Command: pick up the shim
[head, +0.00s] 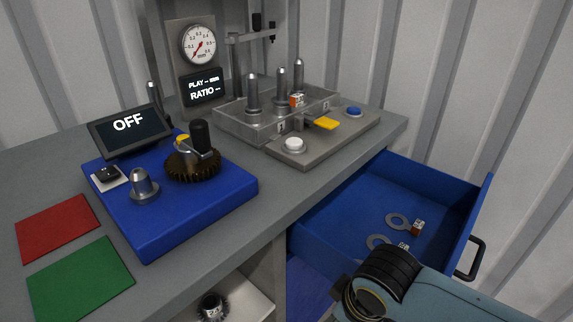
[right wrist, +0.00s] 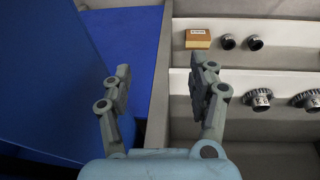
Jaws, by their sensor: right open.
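Two flat grey ring-shaped shims lie on the floor of the open blue drawer in the head view. The farther shim (head: 398,221) has a small orange-and-white tag (head: 418,227) at its right. The nearer shim (head: 377,241) has a similar tag (head: 403,246), and my right arm partly covers this area. In the right wrist view my right gripper (right wrist: 163,78) is open with nothing between its fingers, and no shim shows there. My right gripper's fingers cannot be made out in the head view. My left gripper is not in view.
The blue drawer (head: 340,195) has raised walls and a black handle (head: 473,260). A blue drive unit base (head: 205,205) and a grey fixture (head: 325,142) stand on the table. The right wrist view shows light shelves with a tan block (right wrist: 197,39) and gears (right wrist: 258,99).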

